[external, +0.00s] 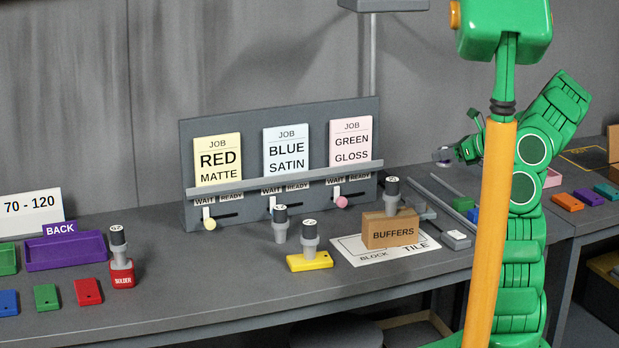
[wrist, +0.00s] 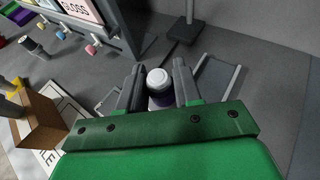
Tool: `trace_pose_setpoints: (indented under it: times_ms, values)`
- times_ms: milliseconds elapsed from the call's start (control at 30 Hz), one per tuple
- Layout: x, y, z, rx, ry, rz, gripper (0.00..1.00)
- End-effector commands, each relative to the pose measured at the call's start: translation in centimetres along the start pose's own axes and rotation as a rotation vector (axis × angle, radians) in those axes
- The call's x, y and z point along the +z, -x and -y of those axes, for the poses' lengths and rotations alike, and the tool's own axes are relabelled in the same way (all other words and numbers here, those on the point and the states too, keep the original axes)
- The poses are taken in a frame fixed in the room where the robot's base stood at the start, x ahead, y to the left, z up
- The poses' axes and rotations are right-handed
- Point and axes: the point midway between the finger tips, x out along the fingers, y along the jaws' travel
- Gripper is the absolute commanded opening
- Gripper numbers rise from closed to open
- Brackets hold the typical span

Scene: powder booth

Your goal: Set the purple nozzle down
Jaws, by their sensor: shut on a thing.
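My gripper (wrist: 157,85) is shut on the purple nozzle (wrist: 158,88), a small cylinder with a pale round end and a dark purple body. In the wrist view it sits between the two grey fingers, with the grey bench behind it. In the external view my gripper (external: 462,149) is above the right part of the bench, and a little of the nozzle (external: 442,155) shows at its tip. The lower part of the nozzle is hidden by my gripper.
A cardboard BUFFERS box (external: 392,231) with a grey cylinder (external: 392,195) on top stands on the white BLOCK/TILE sheet (external: 345,248). The job board (external: 240,130) is behind. Rails (external: 440,205) lie on the bench. A yellow block (external: 310,262) and a purple BACK tray (external: 65,252) are left.

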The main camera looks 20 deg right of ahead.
Motion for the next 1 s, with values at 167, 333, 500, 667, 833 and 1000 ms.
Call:
trace_pose_setpoints:
  times_ms: [167,333,500,667,833,1000]
  values:
    - [-0.5,-1.6,1.8,-0.001,0.001,-0.003,0.03]
    - [-0.8,-2.9,3.5,0.0,0.003,-0.002,0.03]
    - [-2.2,-4.3,4.5,0.002,-0.001,-0.002,0.03]
    - [-3.3,-5.6,5.7,0.0,0.0,-0.002,0.03]
    - [-4.3,-6.6,6.6,-0.002,0.001,-0.002,0.03]
    - [-4.8,-7.1,7.0,-0.001,0.0,-0.001,0.03]
